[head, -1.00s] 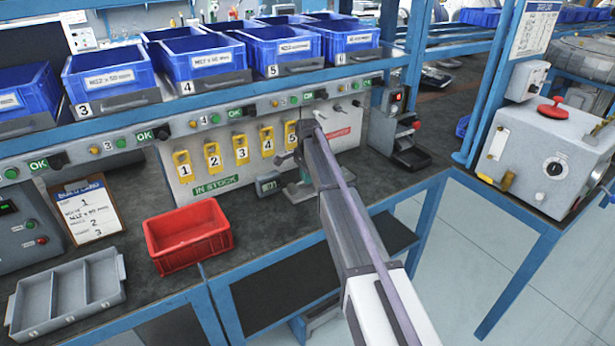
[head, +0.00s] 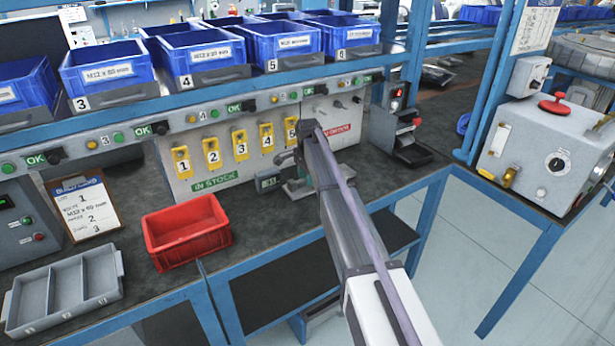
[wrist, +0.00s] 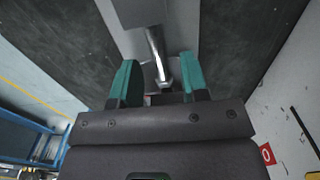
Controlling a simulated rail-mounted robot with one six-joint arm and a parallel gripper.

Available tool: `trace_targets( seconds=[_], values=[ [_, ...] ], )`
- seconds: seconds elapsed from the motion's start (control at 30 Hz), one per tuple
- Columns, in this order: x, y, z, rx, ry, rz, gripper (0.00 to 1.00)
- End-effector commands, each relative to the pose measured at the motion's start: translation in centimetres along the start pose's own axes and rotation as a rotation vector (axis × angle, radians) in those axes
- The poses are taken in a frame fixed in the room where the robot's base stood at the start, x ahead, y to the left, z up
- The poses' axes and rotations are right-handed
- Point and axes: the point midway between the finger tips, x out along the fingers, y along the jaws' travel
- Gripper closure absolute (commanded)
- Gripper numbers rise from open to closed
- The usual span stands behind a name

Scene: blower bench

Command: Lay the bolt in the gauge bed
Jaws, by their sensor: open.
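In the wrist view, my gripper (wrist: 159,62) has its two teal fingers spread apart. A shiny metal bolt (wrist: 156,45) lies between them, its hex head towards the palm, with a gap on either side. The bolt is over a light grey strip, which looks like the gauge bed (wrist: 131,43); a grey block covers the bolt's far end. Whether it rests fully in the bed I cannot tell. In the head view, the gauge's grey base (head: 293,188) and small display (head: 268,182) show beside my arm, which hides the bolt and most of my gripper.
A red bin (head: 187,232) and a grey divided tray (head: 64,290) stand left on the bench. A panel (head: 215,185) with numbered yellow holders rises behind the gauge. Blue bins (head: 200,55) fill the shelf above. A dark scanner-like stand (head: 405,150) is to the right.

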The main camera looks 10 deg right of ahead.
Motion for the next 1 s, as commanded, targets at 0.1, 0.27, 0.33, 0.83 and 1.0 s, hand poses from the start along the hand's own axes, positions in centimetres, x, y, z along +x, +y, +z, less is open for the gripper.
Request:
trace_targets(
  seconds=[0.1, 0.27, 0.33, 0.83, 1.0],
  values=[
    [0.0, 0.0, 0.0, 0.0, 0.0, 0.0, 0.59],
    [-0.8, 0.0, 0.0, 0.0, 0.0, 0.0, 0.59],
    [-1.8, 0.0, 0.0, 0.0, 0.0, 0.0, 0.59],
    [-11.1, 0.0, 0.0, 0.0, 0.0, 0.0, 0.59],
    [-10.8, 0.0, 0.0, 0.0, 0.0, 0.0, 0.59]
  ],
)
